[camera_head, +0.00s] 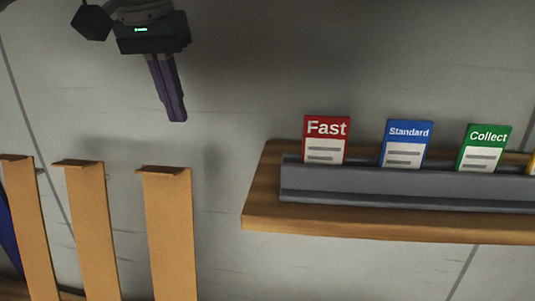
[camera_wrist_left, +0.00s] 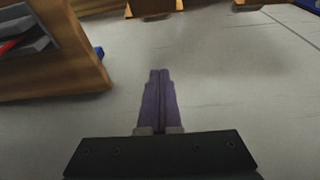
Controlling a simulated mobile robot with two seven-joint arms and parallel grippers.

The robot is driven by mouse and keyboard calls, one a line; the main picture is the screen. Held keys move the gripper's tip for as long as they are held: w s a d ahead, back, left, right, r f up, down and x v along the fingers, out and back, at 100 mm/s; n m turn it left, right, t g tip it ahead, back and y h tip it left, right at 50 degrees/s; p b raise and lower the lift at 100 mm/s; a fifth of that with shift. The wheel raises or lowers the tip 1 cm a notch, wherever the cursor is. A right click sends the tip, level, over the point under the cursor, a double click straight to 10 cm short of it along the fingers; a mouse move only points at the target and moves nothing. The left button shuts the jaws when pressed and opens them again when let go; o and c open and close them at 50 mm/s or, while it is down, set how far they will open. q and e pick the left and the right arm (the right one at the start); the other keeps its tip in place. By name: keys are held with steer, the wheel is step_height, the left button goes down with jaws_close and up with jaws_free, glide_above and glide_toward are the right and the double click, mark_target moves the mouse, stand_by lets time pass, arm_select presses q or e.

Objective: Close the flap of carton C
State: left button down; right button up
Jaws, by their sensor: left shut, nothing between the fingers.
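Three tall tan cardboard pieces, seemingly cartons, stand side by side at the lower left of the head view: a left one (camera_head: 28,230), a middle one (camera_head: 93,230) and a right one (camera_head: 170,235). Each has a short darker brown edge or flap at its top. No letter shows on them, so I cannot tell which is carton C. My left gripper (camera_head: 176,119) is shut and empty, above the right one and apart from it. In the left wrist view its purple fingers (camera_wrist_left: 160,74) are together, with bare grey surface around them. My right gripper is not in view.
A wooden shelf (camera_head: 257,215) at the right bears a grey rack (camera_head: 400,190) with a red "Fast" card (camera_head: 326,140), a blue "Standard" card (camera_head: 406,145) and a green "Collect" card (camera_head: 484,148). The grey surface between gripper and shelf is clear.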

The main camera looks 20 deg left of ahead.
arm_select(q)
step_height(320, 180, down, 9)
steer(key=s+p, duration=0.1)
steer(key=p, duration=0.4)
steer(key=shift+s+d, duration=0.25)
steer(key=shift+s, duration=0.15)
